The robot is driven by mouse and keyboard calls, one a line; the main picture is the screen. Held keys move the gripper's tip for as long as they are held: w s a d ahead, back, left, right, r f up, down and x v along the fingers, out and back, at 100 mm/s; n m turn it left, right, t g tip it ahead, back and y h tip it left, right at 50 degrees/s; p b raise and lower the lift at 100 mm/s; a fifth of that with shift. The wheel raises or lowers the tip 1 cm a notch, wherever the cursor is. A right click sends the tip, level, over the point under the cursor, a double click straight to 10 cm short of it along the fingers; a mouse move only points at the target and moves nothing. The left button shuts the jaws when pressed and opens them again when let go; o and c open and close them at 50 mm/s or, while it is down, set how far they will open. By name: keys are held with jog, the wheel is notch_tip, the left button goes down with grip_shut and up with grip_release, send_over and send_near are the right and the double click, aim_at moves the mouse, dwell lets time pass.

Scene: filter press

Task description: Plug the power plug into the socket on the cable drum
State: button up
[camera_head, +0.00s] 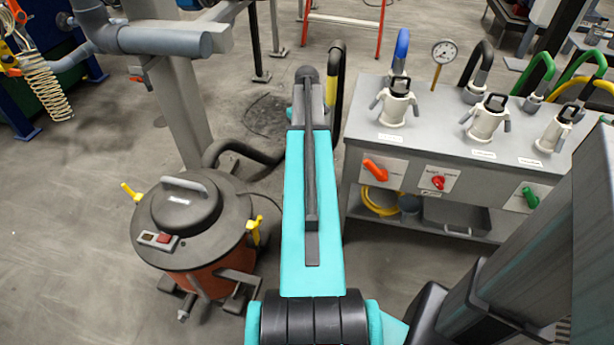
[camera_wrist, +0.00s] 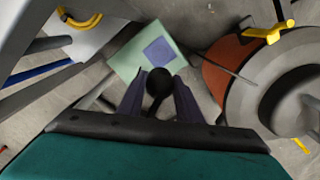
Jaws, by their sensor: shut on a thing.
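In the wrist view, my gripper (camera_wrist: 160,88) is shut on a dark, round-ended thing, which I take to be the power plug (camera_wrist: 158,82). Its pins do not show. Just beyond it is a pale green panel (camera_wrist: 128,61) with a blue-violet square (camera_wrist: 159,51), perhaps the socket on the cable drum; I cannot tell for sure. The plug overlaps the panel's lower edge in the picture, and I cannot tell whether they touch. In the head view my arm hides the gripper, the plug and the panel.
An orange drum-shaped vacuum (camera_head: 205,275) with a grey lid stands left of my arm; it also shows in the wrist view (camera_wrist: 228,66). A thin dark cord (camera_wrist: 232,70) runs from it. A grey valve bench (camera_head: 440,150) stands right, a post (camera_head: 185,110) behind left.

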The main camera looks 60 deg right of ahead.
notch_tip(320, 180, down, 15)
jog(key=b, duration=1.4)
jog(key=shift+f, duration=0.1)
jog(key=shift+f+b, duration=2.4)
jog(key=shift+f, duration=0.35)
jog(key=shift+p, duration=1.45)
dwell(0.3)
jog(key=shift+f, duration=0.55)
dwell(0.8)
